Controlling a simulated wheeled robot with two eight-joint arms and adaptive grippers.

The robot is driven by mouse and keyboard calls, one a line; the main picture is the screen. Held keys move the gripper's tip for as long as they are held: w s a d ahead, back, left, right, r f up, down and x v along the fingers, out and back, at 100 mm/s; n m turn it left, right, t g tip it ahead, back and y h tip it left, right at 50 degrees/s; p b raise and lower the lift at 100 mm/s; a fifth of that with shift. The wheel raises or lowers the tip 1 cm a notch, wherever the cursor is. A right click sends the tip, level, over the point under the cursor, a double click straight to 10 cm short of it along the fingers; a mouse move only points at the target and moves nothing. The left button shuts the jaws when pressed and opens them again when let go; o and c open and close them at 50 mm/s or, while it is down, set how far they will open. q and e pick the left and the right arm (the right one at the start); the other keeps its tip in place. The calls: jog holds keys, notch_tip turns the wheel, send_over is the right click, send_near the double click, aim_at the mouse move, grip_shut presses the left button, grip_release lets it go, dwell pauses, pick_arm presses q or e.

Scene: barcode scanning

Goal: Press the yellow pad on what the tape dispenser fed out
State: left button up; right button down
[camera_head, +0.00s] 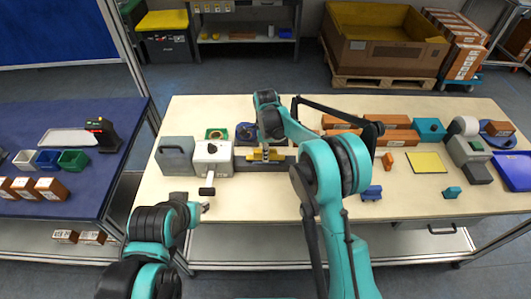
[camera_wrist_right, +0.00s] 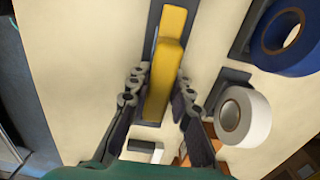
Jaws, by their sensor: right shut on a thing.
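My right gripper (camera_head: 265,154) reaches over the back left part of the cream table. It is shut on a yellow block (camera_wrist_right: 168,70), which I take for the yellow pad. The pad also shows in the head view (camera_head: 253,156), over a long dark grey bar (camera_head: 285,167). I cannot tell whether pad and bar touch. A white and grey box (camera_head: 212,152), perhaps the tape dispenser, stands at the bar's left end. I cannot make out any fed-out tape. My left gripper (camera_head: 203,207) is near the table's front left edge; its fingers are too small to read.
A grey case (camera_head: 175,157) stands left of the box. A yellow sheet (camera_head: 426,162) and a grey machine (camera_head: 470,152) are at right.

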jog(key=shift+f+b, duration=0.45)
jog(key=shift+f, duration=0.1)
dwell(1.3)
jog(key=shift+r+p, duration=2.05)
jog(key=shift+r, duration=1.5)
